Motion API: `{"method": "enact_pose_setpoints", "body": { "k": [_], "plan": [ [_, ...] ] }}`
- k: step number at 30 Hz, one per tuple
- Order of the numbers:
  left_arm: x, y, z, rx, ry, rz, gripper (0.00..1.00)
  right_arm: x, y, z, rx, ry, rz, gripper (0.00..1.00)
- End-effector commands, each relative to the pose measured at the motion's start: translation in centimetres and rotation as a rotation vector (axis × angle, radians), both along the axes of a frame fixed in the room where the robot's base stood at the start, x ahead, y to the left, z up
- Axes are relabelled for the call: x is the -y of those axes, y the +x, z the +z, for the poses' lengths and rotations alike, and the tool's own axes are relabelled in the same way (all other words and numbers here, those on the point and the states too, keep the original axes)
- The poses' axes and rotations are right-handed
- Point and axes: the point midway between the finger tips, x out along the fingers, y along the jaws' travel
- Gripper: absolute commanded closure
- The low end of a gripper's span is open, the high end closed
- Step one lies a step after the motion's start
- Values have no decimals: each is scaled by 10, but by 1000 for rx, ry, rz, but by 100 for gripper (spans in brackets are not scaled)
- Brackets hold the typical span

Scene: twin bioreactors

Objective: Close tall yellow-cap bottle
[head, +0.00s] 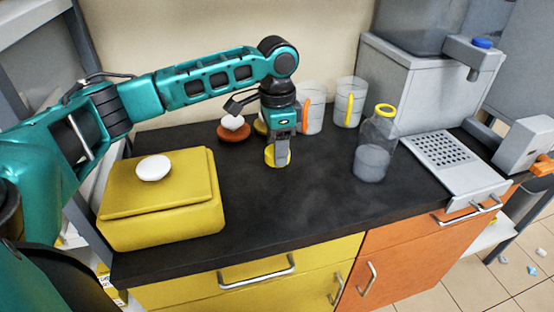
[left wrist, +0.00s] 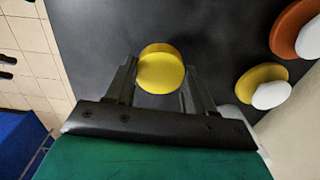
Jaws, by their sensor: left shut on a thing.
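The tall bottle (head: 375,150) is clear glass with a yellow ring at its open neck and some pale liquid inside. It stands upright on the dark counter, right of centre in the head view. My left gripper (head: 279,158) points down over the counter, left of the bottle and apart from it. It is shut on a round yellow cap (head: 270,156). In the left wrist view the yellow cap (left wrist: 160,70) sits between the two fingertips (left wrist: 158,85). I cannot tell whether the cap touches the counter. My right gripper is in neither view.
A yellow box (head: 160,205) with a white knob stands at the counter's left. Behind my gripper are an orange lid (head: 231,134), a yellow lid (head: 259,127) and two beakers (head: 313,110) (head: 348,105). A grey machine (head: 415,85) with a perforated tray (head: 452,165) is right of the bottle.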

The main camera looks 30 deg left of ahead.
Motion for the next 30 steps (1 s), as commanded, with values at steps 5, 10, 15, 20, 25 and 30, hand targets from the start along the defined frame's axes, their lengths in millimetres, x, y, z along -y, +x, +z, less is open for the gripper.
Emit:
{"method": "enact_pose_setpoints", "body": {
  "k": [5,10,15,20,25,30],
  "plan": [
    [0,1,58,5,-2,0,75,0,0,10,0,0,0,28],
    [1,1,101,3,-1,0,75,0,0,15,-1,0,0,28],
    [0,1,129,2,-1,1,75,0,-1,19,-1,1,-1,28],
    [0,0,141,0,0,1,75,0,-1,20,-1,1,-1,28],
    [0,0,143,-1,0,1,75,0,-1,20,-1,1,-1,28],
    [0,0,142,-1,1,1,75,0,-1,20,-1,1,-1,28]
  ]
}}
